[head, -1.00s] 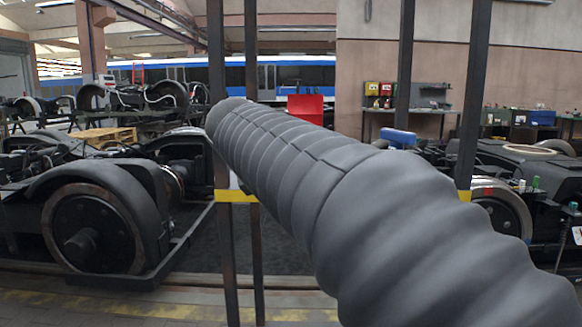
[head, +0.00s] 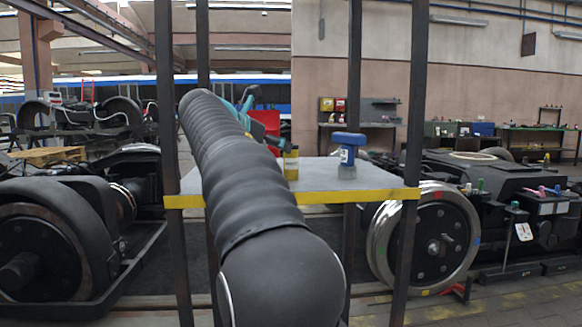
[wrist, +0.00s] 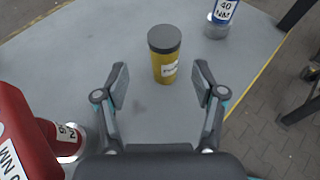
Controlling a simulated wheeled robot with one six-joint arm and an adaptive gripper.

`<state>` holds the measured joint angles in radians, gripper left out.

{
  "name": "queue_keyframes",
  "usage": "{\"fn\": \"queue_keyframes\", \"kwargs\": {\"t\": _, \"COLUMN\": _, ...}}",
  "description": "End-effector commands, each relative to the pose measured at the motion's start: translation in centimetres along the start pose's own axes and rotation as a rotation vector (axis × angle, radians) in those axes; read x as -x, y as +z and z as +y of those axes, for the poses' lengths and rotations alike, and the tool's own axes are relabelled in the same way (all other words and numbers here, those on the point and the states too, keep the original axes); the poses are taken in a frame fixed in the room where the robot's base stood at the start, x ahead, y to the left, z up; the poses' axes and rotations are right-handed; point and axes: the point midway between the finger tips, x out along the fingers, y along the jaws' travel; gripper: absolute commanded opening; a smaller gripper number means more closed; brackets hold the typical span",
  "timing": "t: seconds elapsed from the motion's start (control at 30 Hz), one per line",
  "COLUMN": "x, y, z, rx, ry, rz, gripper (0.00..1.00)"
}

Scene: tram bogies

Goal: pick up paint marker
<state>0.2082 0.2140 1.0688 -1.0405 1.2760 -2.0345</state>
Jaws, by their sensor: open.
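The paint marker (wrist: 164,62) is a yellow cylinder with a dark grey cap and a white label. It stands upright on the grey shelf (wrist: 120,25) in the wrist view. In the head view the marker (head: 291,168) stands just right of my arm, near the shelf's yellow edge. My gripper (wrist: 161,83) is open and empty, its two fingers pointing toward the marker, one on each side of it in the picture. I cannot tell how far off the marker is. In the head view my arm hides most of the gripper; only teal parts show.
A blue tool (head: 348,153) marked 40 NM stands to the right of the marker. A red tool (wrist: 22,135) stands close on the left in the wrist view. Dark upright posts (head: 415,110) frame the shelf. Bogies with wheels (head: 430,235) lie on both sides.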

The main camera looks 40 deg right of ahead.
Motion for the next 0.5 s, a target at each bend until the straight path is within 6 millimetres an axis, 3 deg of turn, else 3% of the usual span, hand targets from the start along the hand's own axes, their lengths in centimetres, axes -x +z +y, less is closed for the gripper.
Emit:
{"fn": "queue_keyframes", "kwargs": {"t": 0.1, "x": -1.5, "y": -0.1, "z": 0.0, "rx": 0.0, "ry": -0.001, "rz": 0.001, "gripper": 0.69}}
{"fn": "queue_keyframes", "kwargs": {"t": 0.37, "x": -2.7, "y": -0.2, "z": -0.1, "rx": 0.0, "ry": 0.0, "rz": 0.002, "gripper": 0.69}}
{"fn": "queue_keyframes", "kwargs": {"t": 0.5, "x": -4.3, "y": -0.4, "z": -0.5, "rx": -0.001, "ry": -0.001, "rz": 0.001, "gripper": 0.69}}
